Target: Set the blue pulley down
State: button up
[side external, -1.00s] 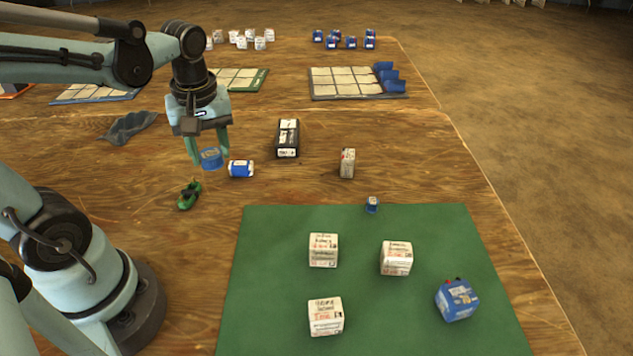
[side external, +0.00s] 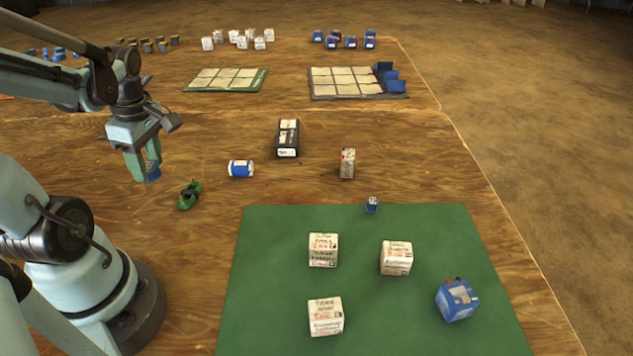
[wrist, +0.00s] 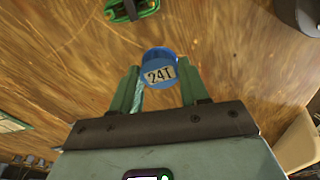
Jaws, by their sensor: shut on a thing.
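The blue pulley (wrist: 159,60) is a short round piece with a pale label reading "24T". It sits between the two green fingertips of my gripper (wrist: 160,88) in the wrist view. In the side view my gripper (side external: 145,168) points down at the left part of the wooden table, shut on the pulley (side external: 153,174). The pulley is low, close to the table top; I cannot tell whether it touches the wood. The fingers partly hide it there.
A green object (side external: 189,195) lies just right of my gripper, and also shows in the wrist view (wrist: 132,9). A blue-and-white cylinder (side external: 241,169) and a black case (side external: 287,138) lie further right. A green mat (side external: 275,285) holds several white cubes. Bare wood surrounds the gripper.

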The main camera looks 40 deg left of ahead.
send_over(142, 198)
jog(key=f, duration=0.3)
jog(key=shift+w+d+f, duration=0.1)
jog(key=shift+w+f, duration=0.1)
jog(key=shift+f, duration=1.95)
jog(key=shift+f, duration=0.15)
jog(key=o, duration=1.2)
jog(key=shift+c, duration=0.2)
jog(key=shift+d+r, duration=0.65)
jog(key=shift+r, duration=5.3)
jog(key=w+d+m+t, duration=0.4)
jog(key=w+d+m, duration=0.3)
jog(key=d+m, duration=0.4)
jog(key=w+d+r+m+t+h, duration=0.1)
jog(key=w+d+m+t, duration=0.3)
jog(key=w+d+m, duration=0.3)
jog(key=d+m, duration=0.4)
jog(key=m, duration=0.2)
jog(key=shift+m, duration=0.4)
